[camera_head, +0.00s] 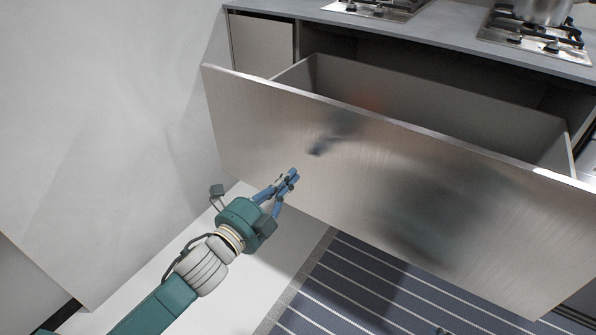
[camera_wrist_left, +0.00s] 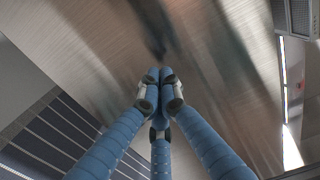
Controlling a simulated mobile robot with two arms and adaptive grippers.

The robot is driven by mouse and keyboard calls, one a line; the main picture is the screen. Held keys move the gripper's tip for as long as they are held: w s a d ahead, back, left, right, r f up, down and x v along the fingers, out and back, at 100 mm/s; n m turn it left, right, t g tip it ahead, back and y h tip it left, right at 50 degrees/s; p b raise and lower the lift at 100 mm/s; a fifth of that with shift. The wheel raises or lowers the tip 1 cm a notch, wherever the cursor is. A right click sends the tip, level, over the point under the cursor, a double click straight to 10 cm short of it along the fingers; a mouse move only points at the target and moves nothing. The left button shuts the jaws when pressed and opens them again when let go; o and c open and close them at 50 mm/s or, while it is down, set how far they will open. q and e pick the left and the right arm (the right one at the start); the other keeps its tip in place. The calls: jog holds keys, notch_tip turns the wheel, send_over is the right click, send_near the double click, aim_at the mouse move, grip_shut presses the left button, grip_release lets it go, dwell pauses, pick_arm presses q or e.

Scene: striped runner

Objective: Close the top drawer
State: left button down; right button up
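The top drawer (camera_head: 400,165) is pulled far out from under the counter. Its wide brushed-metal front faces me, and its grey box behind is open at the top and looks empty where I can see in. My left gripper (camera_head: 291,177) is in front of the lower left part of the drawer front, with its blue fingers brought together and nothing between them. In the left wrist view the fingertips (camera_wrist_left: 160,78) meet in front of the blurred metal drawer front (camera_wrist_left: 215,75). I cannot tell whether they touch it. My right gripper is not in view.
A grey countertop (camera_head: 440,30) with gas burners (camera_head: 535,40) and a pot (camera_head: 543,10) is above the drawer. A white wall (camera_head: 100,100) stands close on the left. A dark striped runner (camera_head: 365,290) lies on the floor below.

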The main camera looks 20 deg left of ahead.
aim_at(305, 163)
pick_arm(q)
jog(key=x, duration=0.3)
jog(key=shift+w, duration=0.2)
jog(key=shift+w+d+b, duration=0.2)
jog(key=shift+w+b, duration=0.1)
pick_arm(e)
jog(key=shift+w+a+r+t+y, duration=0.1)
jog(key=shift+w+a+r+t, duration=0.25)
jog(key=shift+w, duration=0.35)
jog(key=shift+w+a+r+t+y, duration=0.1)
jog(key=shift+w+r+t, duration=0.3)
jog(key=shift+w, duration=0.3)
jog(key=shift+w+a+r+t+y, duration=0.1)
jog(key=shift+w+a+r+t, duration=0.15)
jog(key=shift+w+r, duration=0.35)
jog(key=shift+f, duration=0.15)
